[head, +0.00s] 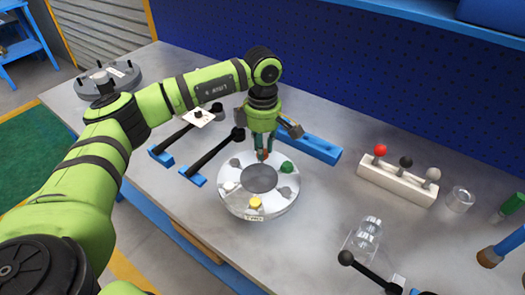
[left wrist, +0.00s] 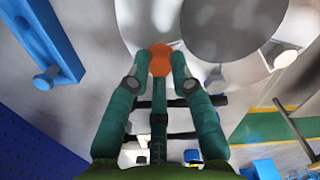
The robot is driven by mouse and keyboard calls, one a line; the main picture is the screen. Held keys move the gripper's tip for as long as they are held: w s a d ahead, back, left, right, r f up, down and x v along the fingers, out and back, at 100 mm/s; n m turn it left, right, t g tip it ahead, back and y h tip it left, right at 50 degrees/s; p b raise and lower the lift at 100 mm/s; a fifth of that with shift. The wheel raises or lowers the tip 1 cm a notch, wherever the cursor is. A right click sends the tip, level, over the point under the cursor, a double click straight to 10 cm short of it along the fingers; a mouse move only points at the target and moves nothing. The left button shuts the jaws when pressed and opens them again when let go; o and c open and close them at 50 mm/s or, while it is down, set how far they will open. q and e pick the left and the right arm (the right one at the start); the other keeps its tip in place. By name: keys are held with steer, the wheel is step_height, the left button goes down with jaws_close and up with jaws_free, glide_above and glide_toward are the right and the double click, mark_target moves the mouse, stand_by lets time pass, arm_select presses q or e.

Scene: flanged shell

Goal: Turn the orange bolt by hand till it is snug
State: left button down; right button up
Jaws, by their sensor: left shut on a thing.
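The flanged shell (head: 230,197) is a silvery ring with a round central opening, lying on the grey bench. The orange bolt (head: 263,156) is at the ring's far side, its head partly hidden by my fingers. My left gripper (head: 264,151) points down over it and is shut on it. In the left wrist view the orange head (left wrist: 160,60) sits between the two green fingertips (left wrist: 158,74), beside the dark opening. A green bolt (head: 287,167) and a yellow bolt (head: 255,203) are also on the ring. My right gripper is not in view.
Two black-handled levers on blue bases (head: 195,178) lie left of the shell. A blue bar (head: 318,149) lies behind it. A white block with red, black and grey knobs (head: 395,180) stands right. Clear cylinders (head: 368,232) and another lever (head: 365,270) are at front right.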

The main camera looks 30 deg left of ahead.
arm_select(q)
steer(key=m+b, duration=0.1)
steer(key=m, duration=0.2)
steer(key=shift+w+r+m+b, duration=0.1)
steer(key=shift+m+b, duration=0.2)
steer(key=shift+b, duration=0.05)
steer(key=shift+r+m, duration=0.1)
steer(key=shift+m, duration=0.4)
steer(key=shift+r, duration=0.1)
steer(key=c, duration=1.1)
jaws_free()
step_height(320, 180, up, 12)
steer(key=shift+f, duration=0.1)
